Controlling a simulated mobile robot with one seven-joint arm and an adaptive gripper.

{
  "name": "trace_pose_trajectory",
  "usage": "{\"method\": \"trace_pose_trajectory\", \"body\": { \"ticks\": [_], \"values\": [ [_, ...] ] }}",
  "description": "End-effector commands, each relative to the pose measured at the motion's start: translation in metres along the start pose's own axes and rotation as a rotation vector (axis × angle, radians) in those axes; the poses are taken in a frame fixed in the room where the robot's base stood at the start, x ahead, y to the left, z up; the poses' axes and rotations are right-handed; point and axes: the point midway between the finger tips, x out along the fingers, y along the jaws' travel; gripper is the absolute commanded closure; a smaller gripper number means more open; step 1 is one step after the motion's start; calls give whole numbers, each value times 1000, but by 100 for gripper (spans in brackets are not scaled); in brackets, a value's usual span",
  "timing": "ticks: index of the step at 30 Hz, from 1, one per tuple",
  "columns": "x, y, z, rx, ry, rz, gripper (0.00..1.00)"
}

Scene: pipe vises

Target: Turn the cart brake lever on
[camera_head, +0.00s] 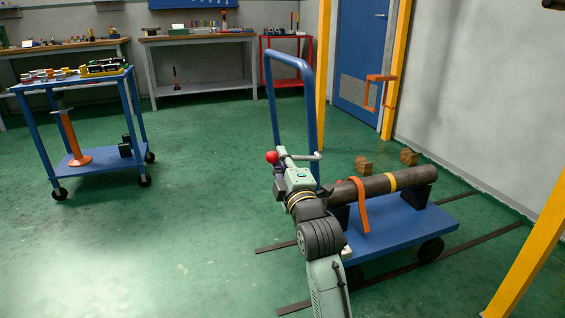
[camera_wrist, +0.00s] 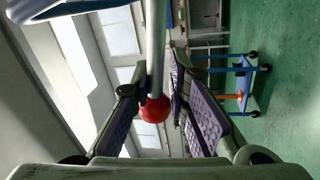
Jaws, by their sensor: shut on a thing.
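The blue cart (camera_head: 395,228) stands at the right with its tall blue push handle (camera_head: 309,95) at its left end. The brake lever is a light grey rod (camera_wrist: 156,45) with a red ball knob (camera_head: 272,157); the knob also shows in the wrist view (camera_wrist: 155,109). My gripper (camera_head: 281,166) is at the lever beside the push handle. In the wrist view my gripper's fingers (camera_wrist: 154,78) stand on either side of the rod near the knob, shut on the lever. The lever's pivot is not clear in either view.
A dark pipe (camera_head: 365,188) with a yellow band lies on the cart, with an orange strap (camera_head: 360,205) hanging beside it. A blue tool trolley (camera_head: 95,158) stands at the left. Workbenches (camera_head: 200,38) line the back wall. The green floor between is clear.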

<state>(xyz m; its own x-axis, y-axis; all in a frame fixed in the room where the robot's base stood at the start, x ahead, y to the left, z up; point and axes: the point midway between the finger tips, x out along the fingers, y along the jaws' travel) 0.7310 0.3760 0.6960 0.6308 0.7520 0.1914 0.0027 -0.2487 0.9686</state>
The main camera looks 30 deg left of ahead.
Motion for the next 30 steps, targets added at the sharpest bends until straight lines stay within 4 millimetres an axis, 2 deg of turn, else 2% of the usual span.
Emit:
{"method": "trace_pose_trajectory", "body": {
  "ticks": [1, 9, 10, 21, 23, 30],
  "values": [
    [0, 1, -5, 2, 10, 2, 100],
    [0, 1, -6, 3, 12, 2, 100],
    [0, 1, -6, 3, 12, 2, 83],
    [0, 0, -3, 2, 6, 1, 59],
    [0, 0, -3, 1, 6, 0, 56],
    [0, 0, -2, 1, 4, 0, 56]
  ]
}}
